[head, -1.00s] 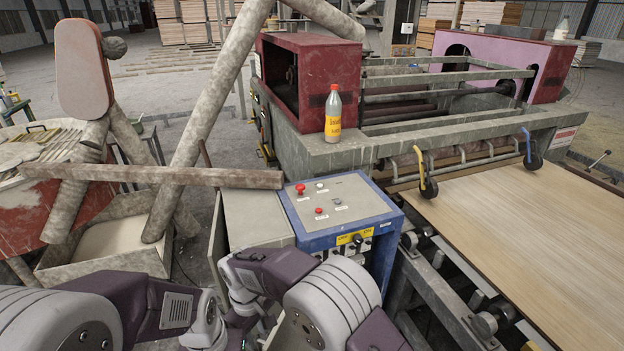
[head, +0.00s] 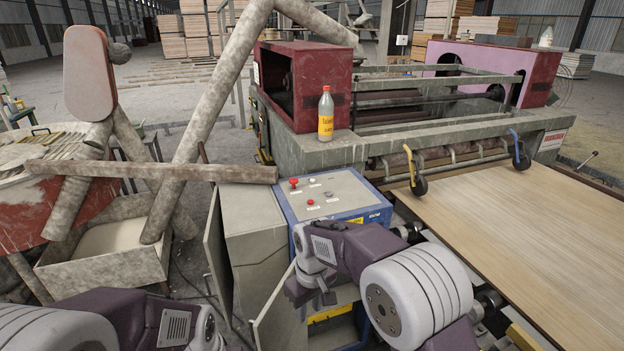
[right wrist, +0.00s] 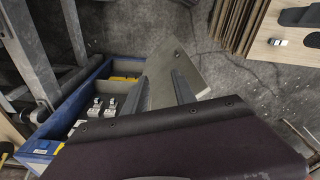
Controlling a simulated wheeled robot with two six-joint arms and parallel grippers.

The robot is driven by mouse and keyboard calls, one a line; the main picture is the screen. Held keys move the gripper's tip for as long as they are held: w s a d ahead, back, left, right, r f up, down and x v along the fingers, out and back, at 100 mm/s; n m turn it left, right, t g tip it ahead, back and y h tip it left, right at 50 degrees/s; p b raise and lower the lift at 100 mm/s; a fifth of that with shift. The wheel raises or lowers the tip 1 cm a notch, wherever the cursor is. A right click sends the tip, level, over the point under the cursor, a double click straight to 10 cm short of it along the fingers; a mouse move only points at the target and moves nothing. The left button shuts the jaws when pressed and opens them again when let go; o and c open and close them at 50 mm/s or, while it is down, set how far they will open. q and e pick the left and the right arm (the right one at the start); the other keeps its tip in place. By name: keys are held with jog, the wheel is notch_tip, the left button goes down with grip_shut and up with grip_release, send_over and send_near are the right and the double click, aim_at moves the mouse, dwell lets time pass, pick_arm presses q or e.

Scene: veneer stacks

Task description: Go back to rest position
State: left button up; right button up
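My right arm comes in from the lower right. Its gripper (head: 302,292) is low in front of the blue control box (head: 345,200), which has red buttons on its grey top. In the right wrist view the two dark fingers of the right gripper (right wrist: 161,88) stand apart with nothing between them. A pale panel (right wrist: 178,62) lies beyond them, and the blue box (right wrist: 45,140) with white switch parts is to their left. My left arm shows at the bottom left of the head view; its gripper is out of the picture.
A grey cabinet (head: 255,235) stands left of the control box. A bottle (head: 326,113) with a yellow label stands on the machine ledge. A veneer sheet (head: 520,220) lies on the rollers at right. A grey beam (head: 150,171) crosses the left side above a box (head: 105,250).

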jog(key=s+d+f+m+b, duration=0.2)
jog(key=s+d+m+b, duration=0.1)
jog(key=d, duration=0.7)
jog(key=s+d+f+m+b, duration=0.1)
jog(key=s+d+f+m, duration=0.1)
jog(key=s, duration=0.4)
jog(key=s+d+f+m, duration=0.2)
jog(key=s+d+f, duration=0.3)
jog(key=s+d, duration=0.1)
jog(key=shift+s+d+m+b, duration=0.35)
jog(key=shift+s+m+b, duration=0.05)
jog(key=shift+s, duration=0.15)
